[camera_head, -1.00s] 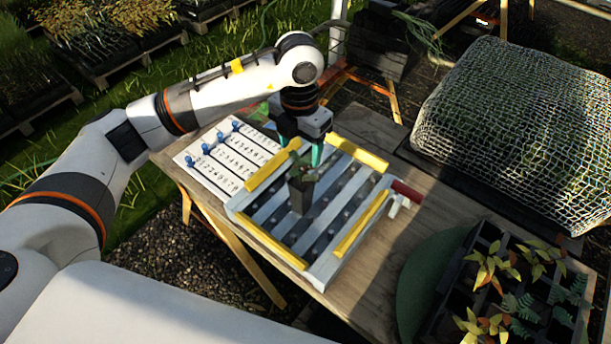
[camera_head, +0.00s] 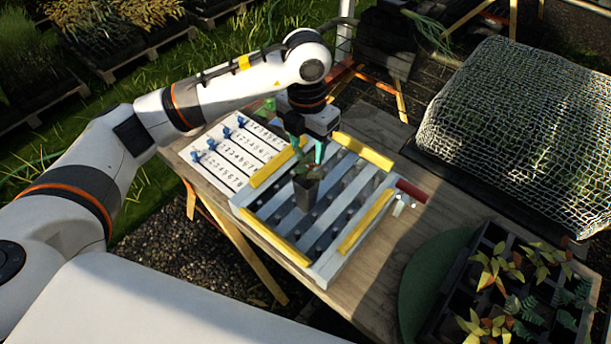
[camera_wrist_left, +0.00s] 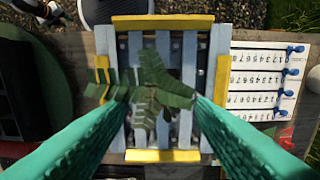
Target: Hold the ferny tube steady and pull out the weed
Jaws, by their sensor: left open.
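A dark square tube (camera_head: 305,196) stands upright on the slatted grey tray with yellow edge strips (camera_head: 290,247). A green ferny plant (camera_head: 312,168) grows from its top; the wrist view shows its leaves (camera_wrist_left: 152,88) from above. My left gripper (camera_head: 309,150) is just behind and above the tube, with its teal fingers pointing down. The wrist view shows the fingers (camera_wrist_left: 158,118) wide apart, with leaves near and between their tips and nothing clamped. I cannot make out a separate weed among the leaves. My right gripper is in neither view.
A white numbered board with blue pegs (camera_head: 222,158) lies left of the tray on the wooden table (camera_head: 365,283). A red handle (camera_head: 411,190) is at the tray's right corner. A dark crate of potted plants (camera_head: 446,312) and a round green mat (camera_head: 415,285) are at right.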

